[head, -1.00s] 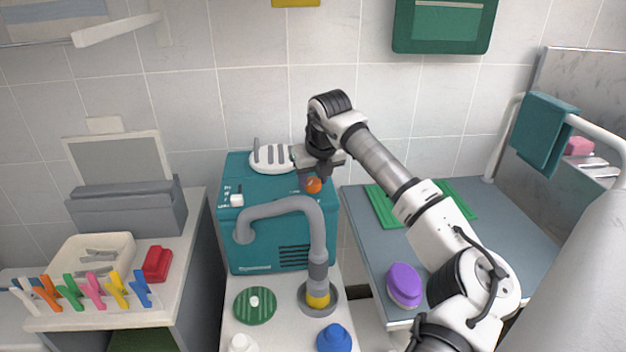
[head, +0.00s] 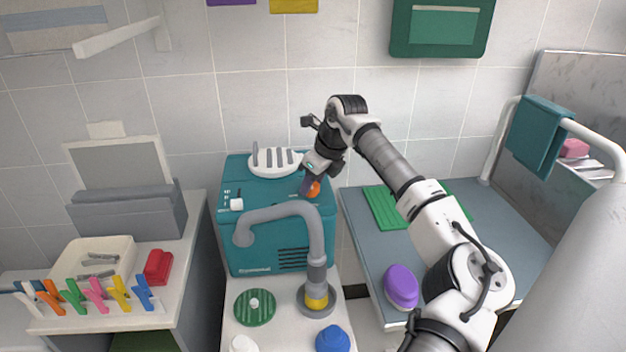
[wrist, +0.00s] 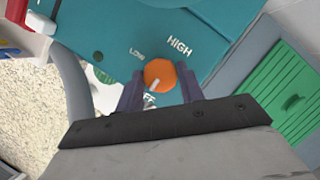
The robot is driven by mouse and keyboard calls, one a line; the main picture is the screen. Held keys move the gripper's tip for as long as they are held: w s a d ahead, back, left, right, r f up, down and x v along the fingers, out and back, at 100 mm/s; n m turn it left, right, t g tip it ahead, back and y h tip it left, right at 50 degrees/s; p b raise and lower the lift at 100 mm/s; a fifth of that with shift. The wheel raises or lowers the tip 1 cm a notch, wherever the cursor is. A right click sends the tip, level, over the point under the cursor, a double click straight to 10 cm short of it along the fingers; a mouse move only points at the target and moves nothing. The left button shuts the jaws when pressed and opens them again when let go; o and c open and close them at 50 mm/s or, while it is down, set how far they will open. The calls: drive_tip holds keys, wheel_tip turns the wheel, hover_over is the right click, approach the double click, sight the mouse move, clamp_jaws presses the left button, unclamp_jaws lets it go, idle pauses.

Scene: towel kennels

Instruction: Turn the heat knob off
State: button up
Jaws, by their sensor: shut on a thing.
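The orange heat knob (head: 314,189) is on the front upper right of the teal dryer box (head: 265,222). In the wrist view the knob (wrist: 160,74) sits between my two finger pads, with a white pointer line directed down toward a partly hidden label ending in "FF". The labels LOW and HIGH show above it. My gripper (head: 309,187) is shut on the knob, one finger on each side (wrist: 160,90).
A grey hose (head: 275,210) curves in front of the box. A white slotted piece (head: 275,162) is on top, and a white switch (head: 236,204) is at the left. A green mat (head: 383,208) lies on the table at right.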

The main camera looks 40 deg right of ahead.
idle(0.3)
drive_tip(key=o, duration=1)
drive_tip(key=b+v, duration=0.1)
drive_tip(key=v, duration=1.2)
drive_tip(key=shift+s+r, duration=0.1)
drive_tip(key=shift+r, duration=0.3)
